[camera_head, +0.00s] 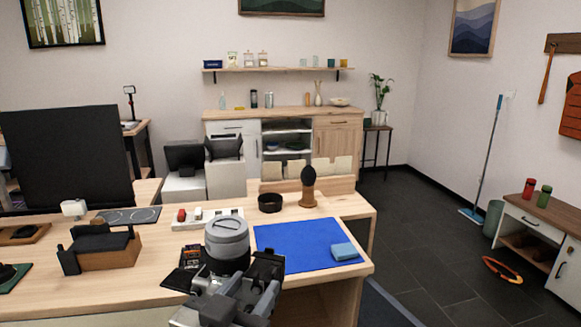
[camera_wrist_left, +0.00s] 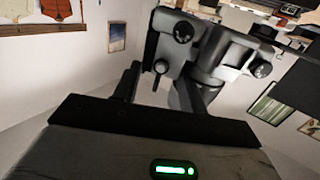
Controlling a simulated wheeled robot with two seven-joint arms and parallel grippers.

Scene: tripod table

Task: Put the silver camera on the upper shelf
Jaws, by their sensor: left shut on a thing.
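The silver camera (camera_head: 227,240) is at my left gripper (camera_head: 232,277), above the front of the near desk. Its round grey ringed part points up, and the gripper hides its lower part. In the left wrist view the camera (camera_wrist_left: 208,52) shows dark dials and a grey body between the fingers of the left gripper (camera_wrist_left: 160,88), which is shut on it. A long wooden wall shelf (camera_head: 290,69), the upper one, is on the back wall over a sideboard. My right gripper is not in view.
The near desk (camera_head: 120,292) carries a blue mat (camera_head: 290,240), a black bowl (camera_head: 270,203) and a dark brush-like thing (camera_head: 308,187). The shelf holds a blue box (camera_head: 212,64), jars and cups, with gaps between. The sideboard (camera_head: 335,120) stands below. Dark floor (camera_head: 420,220) is open at right.

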